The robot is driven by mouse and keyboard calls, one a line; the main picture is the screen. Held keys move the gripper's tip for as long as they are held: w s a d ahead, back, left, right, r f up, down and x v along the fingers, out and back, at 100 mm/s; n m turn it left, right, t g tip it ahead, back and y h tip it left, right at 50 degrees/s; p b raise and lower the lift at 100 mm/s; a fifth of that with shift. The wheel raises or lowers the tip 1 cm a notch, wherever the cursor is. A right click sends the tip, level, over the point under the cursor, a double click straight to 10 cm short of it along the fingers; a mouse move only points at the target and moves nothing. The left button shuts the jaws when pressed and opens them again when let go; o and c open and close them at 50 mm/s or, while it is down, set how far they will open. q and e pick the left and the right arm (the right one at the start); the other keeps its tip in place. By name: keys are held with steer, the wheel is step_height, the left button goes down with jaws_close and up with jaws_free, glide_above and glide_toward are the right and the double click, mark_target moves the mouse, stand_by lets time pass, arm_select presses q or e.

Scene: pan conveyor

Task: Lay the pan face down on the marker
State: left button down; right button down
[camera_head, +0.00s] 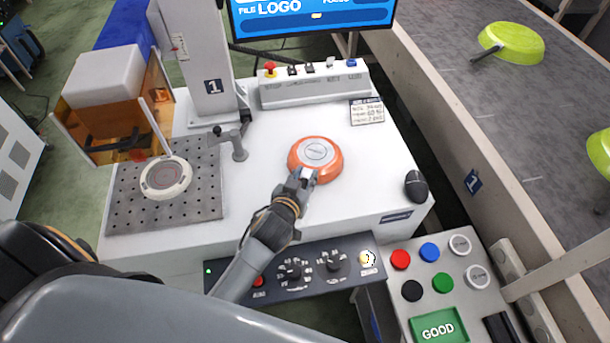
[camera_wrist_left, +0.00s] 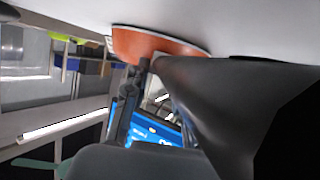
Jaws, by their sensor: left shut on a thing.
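An orange pan (camera_head: 328,165) is over the white table of the machine, its pale grey base with a dark print facing up. My left gripper (camera_head: 301,178) is shut at the near edge of this pan, where the handle is mostly hidden by the fingers. In the left wrist view the pan's orange side (camera_wrist_left: 160,43) shows close to the white tabletop; I cannot tell whether it touches. My right gripper is not in view.
A grey post with a lever (camera_head: 239,150) stands between plate and orange pan. A button box (camera_head: 315,87) is behind, a black mouse (camera_head: 416,185) at right, a knob panel (camera_head: 310,268) in front. A conveyor (camera_head: 450,60) carries green pans (camera_head: 515,42) at far right.

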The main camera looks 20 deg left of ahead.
arm_select(q)
steer(key=shift+w, duration=0.1)
stand_by(0.6)
steer(key=c, duration=1)
jaws_free()
steer(key=shift+f, duration=0.2)
steer(key=v, duration=1.2)
